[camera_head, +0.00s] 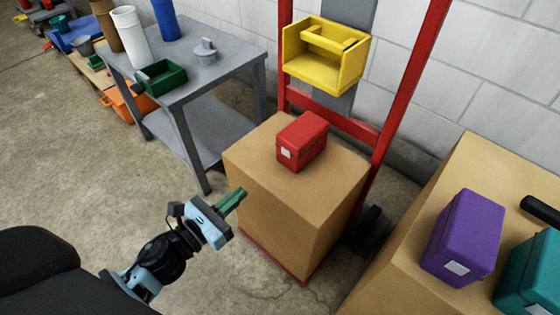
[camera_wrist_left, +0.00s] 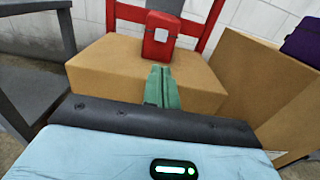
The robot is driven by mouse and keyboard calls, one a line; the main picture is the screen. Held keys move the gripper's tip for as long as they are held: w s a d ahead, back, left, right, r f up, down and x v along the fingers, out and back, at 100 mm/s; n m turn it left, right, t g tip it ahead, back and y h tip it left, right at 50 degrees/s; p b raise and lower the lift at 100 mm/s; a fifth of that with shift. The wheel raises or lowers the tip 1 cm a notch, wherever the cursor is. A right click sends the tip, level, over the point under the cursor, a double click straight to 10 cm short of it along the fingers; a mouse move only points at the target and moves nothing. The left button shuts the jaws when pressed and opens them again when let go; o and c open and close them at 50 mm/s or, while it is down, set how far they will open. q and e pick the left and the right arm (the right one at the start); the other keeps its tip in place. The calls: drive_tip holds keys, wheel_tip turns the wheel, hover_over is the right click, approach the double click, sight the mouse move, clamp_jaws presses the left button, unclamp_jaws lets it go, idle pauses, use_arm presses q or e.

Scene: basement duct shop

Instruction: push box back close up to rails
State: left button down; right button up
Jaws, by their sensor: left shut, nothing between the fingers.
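A large brown cardboard box (camera_head: 290,205) stands on the low red base of a hand truck, in front of its upright red rails (camera_head: 400,85). A small red case (camera_head: 302,141) sits on top of the box. My left gripper (camera_head: 238,195) is shut and empty, its green fingers in front of the box's near left face. In the left wrist view the shut fingers (camera_wrist_left: 160,88) point at the box (camera_wrist_left: 110,70), with the red case (camera_wrist_left: 160,38) beyond. Whether the fingertips touch the box I cannot tell. My right gripper is not in view.
A yellow open bin (camera_head: 325,65) hangs between the rails above the box. A grey table (camera_head: 215,75) with a green bin (camera_head: 162,78) stands to the left. Another brown box (camera_head: 430,275) at right carries a purple case (camera_head: 463,238) and a teal case (camera_head: 530,275).

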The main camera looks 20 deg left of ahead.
sight(286, 155)
use_arm(q)
drive_tip(key=shift+w, duration=0.1)
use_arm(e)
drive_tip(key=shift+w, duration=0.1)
